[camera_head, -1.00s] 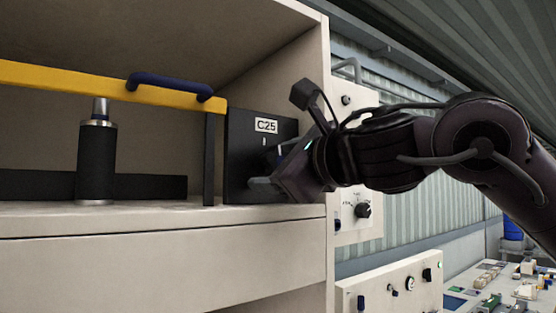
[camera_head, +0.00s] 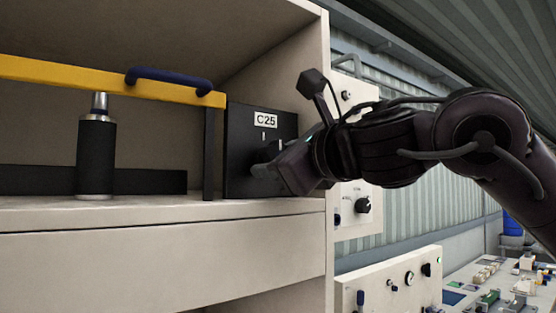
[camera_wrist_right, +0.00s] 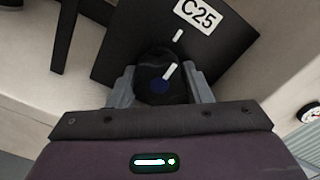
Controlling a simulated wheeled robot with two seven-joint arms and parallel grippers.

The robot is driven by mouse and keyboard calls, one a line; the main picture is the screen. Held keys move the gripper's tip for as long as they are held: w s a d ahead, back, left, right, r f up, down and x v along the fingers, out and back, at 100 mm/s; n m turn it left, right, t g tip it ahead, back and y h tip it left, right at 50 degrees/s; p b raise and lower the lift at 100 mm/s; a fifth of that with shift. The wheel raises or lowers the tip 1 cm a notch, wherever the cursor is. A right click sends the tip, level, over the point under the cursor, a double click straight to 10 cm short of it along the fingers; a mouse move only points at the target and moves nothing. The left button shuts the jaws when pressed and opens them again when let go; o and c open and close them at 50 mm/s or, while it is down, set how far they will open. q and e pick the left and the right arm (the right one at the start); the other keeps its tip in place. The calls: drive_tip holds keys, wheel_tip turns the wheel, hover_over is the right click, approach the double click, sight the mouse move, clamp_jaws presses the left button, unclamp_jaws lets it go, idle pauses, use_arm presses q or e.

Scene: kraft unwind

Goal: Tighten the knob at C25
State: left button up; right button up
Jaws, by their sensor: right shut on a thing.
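The black C25 box (camera_head: 243,135) stands on the shelf at the right, with a white C25 label (camera_head: 265,121) and a white mark below it. In the right wrist view the round black knob (camera_wrist_right: 153,74) with a white pointer line sits below the label (camera_wrist_right: 198,14). The pointer is tilted a little clockwise, toward the white mark on the box. My right gripper (camera_wrist_right: 160,90) has a finger on each side of the knob and is shut on it. In the head view my right gripper (camera_head: 262,170) mostly hides the knob. My left gripper is not in view.
A yellow bar (camera_head: 60,78) with a blue handle (camera_head: 170,82) runs across the shelf at left, above a black and silver cylinder (camera_head: 97,155). The shelf's right side wall (camera_head: 312,100) is close to my right wrist. Control panels (camera_head: 390,285) stand beyond it.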

drive_tip(key=o, duration=1)
drive_tip(key=shift+s+d+b, duration=0.2)
drive_tip(key=shift+s+b, duration=0.05)
drive_tip(key=shift+b, duration=0.05)
drive_tip(key=b+v, duration=0.3)
drive_tip(key=v, duration=0.4)
drive_tip(key=shift+s, duration=0.1)
